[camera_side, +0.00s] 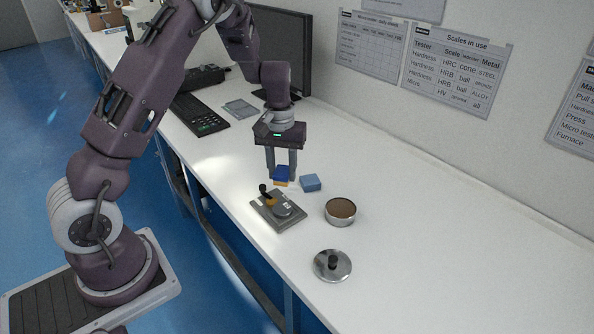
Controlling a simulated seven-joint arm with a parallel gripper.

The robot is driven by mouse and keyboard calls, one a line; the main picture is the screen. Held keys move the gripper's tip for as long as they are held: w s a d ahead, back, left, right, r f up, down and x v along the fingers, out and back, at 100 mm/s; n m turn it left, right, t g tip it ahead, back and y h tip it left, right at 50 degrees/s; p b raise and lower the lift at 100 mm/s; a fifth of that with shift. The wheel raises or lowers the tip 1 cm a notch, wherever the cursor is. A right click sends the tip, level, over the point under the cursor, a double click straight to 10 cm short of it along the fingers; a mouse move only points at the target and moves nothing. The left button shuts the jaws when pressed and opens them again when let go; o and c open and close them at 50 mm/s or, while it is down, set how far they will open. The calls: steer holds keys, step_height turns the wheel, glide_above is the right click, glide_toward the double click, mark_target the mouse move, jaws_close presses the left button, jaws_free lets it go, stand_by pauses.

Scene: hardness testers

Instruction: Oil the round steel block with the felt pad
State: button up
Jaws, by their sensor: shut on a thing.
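My gripper (281,177) points down over the bench, its fingers shut on a small blue block with an orange-tan underside, which looks like the felt pad (281,173). The pad is just behind a grey fixture plate (264,212); I cannot tell whether it touches the bench. The round steel block (284,210) appears as a flat grey disc on the plate. A black-knobbed lever (264,190) with an orange part stands beside it. A round open tin (340,211) with a brown surface inside is to the right of the plate.
A blue block (310,183) lies right of my gripper. A shiny round lid with a black knob (332,265) lies in front of the tin. A keyboard (199,115) and monitor (283,45) stand behind. The white bench (430,230) is clear to the right.

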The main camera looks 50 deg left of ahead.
steer(key=shift+s+a+f+n, duration=0.1)
steer(key=shift+a+f+n, duration=0.35)
steer(key=shift+f, duration=1.15)
steer(key=shift+s+a+f+n, duration=0.1)
steer(key=shift+a+f+n, duration=0.4)
steer(key=shift+f, duration=1.15)
steer(key=shift+a+f+n, duration=0.25)
steer(key=shift+a+f, duration=0.35)
steer(key=shift+f, duration=1)
steer(key=shift+d+f, duration=0.15)
steer(key=shift+d, duration=0.05)
steer(key=shift+d+r, duration=0.3)
steer(key=shift+d, duration=0.3)
steer(key=shift+d+r, duration=0.25)
steer(key=shift+d, duration=1.1)
steer(key=shift+a, duration=2.15)
steer(key=shift+d, duration=2.25)
steer(key=shift+a, duration=2.2)
steer(key=shift+d, duration=1.95)
steer(key=shift+d+r, duration=0.15)
steer(key=shift+d, duration=0.1)
jaws_close()
steer(key=shift+r, duration=3.05)
